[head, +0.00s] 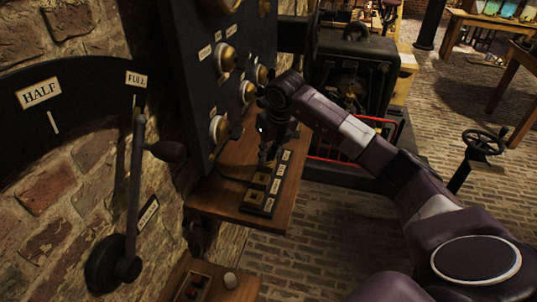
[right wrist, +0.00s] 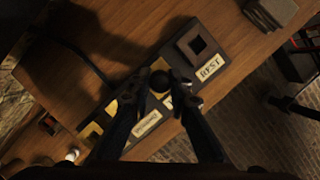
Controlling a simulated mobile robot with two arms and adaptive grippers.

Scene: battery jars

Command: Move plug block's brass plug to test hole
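The dark plug block (head: 262,197) with white labels lies on a wooden shelf at the wall. My right gripper (head: 267,155) points down over its far part, hiding some of it. In the right wrist view, a dark round knob (right wrist: 159,82), seemingly the plug's top, sits between the fingertips of my right gripper (right wrist: 159,77). I cannot tell whether the fingers touch it. The plug's brass shaft is hidden. A square dark hole (right wrist: 198,44) in a raised plate lies beside the TEST label (right wrist: 211,67), at the block's upper right end. My left gripper is out of view.
The wooden shelf (head: 225,190) has bare room beside the block. A dark panel with brass knobs (head: 219,129) rises close to my right gripper. A lever (head: 132,200) stands at the left wall. A dark machine (head: 375,60) is behind.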

